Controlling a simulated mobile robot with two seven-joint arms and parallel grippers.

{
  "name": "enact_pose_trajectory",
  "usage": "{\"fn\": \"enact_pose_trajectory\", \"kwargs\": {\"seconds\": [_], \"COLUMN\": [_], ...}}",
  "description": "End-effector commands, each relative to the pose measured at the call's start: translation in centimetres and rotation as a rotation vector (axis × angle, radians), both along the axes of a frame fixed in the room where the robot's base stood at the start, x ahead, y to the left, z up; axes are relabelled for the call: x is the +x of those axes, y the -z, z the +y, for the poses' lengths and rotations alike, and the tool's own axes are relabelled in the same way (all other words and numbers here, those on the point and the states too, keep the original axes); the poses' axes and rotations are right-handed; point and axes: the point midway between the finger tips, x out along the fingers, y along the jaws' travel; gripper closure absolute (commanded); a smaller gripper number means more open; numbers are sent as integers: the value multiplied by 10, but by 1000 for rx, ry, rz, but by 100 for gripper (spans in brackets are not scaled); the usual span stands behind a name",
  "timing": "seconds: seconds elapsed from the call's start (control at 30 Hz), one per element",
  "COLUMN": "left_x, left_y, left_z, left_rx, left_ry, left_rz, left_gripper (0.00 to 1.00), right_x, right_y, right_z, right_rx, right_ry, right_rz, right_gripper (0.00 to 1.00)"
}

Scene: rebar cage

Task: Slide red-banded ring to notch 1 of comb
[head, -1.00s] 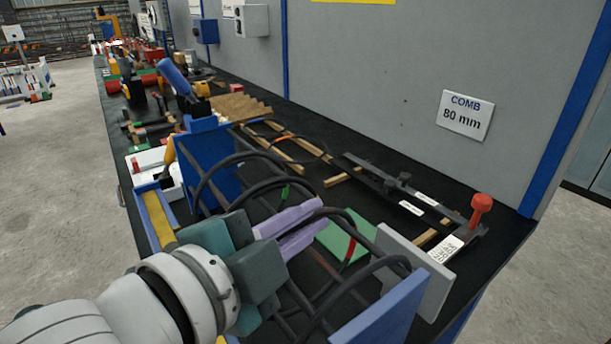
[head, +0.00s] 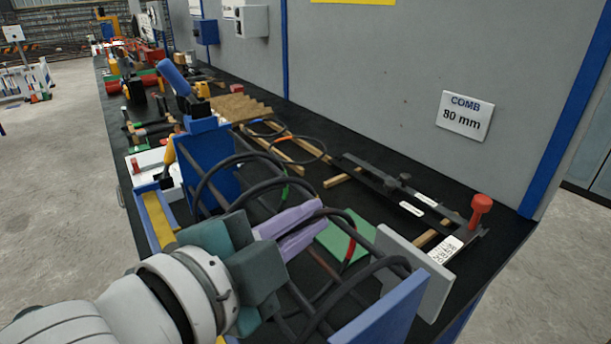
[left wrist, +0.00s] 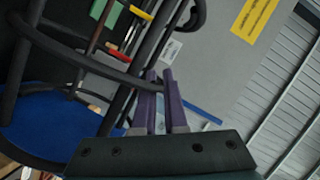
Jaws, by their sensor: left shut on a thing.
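My left gripper (head: 318,212), with purple fingers, is shut on a dark ring among the rings of the cage. This appears to be the red-banded ring, whose red band (head: 350,248) shows just right of the fingertips. The exact grip point is partly hidden. In the left wrist view, the purple fingers (left wrist: 161,90) close where a dark bar meets them. My right gripper is not in view.
Blue end plates (head: 215,160) (head: 380,312) and a grey plate (head: 420,270) stand around the rings. A ring with a green band (head: 285,192) is close behind my fingers. A green block (head: 335,238) lies beyond them. The grey wall bounds the bench.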

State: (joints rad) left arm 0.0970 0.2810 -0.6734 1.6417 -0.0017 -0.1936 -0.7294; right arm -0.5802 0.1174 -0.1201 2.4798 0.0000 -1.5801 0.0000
Motion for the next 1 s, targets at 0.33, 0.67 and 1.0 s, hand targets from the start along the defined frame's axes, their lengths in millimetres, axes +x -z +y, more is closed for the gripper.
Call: {"fn": "enact_pose_trajectory", "kwargs": {"seconds": [0.33, 0.67, 1.0], "left_x": [0, -3, -2], "left_y": [0, 0, 0], "left_z": [0, -2, -2], "left_rx": [0, 0, 0], "left_ry": [-1, 0, 0], "left_rz": [0, 1, 0], "left_gripper": [100, 100, 78], "right_x": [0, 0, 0], "right_y": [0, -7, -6], "right_z": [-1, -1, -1], "right_rx": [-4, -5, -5], "right_ry": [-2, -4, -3], "right_rz": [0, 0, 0], "right_gripper": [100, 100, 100]}}
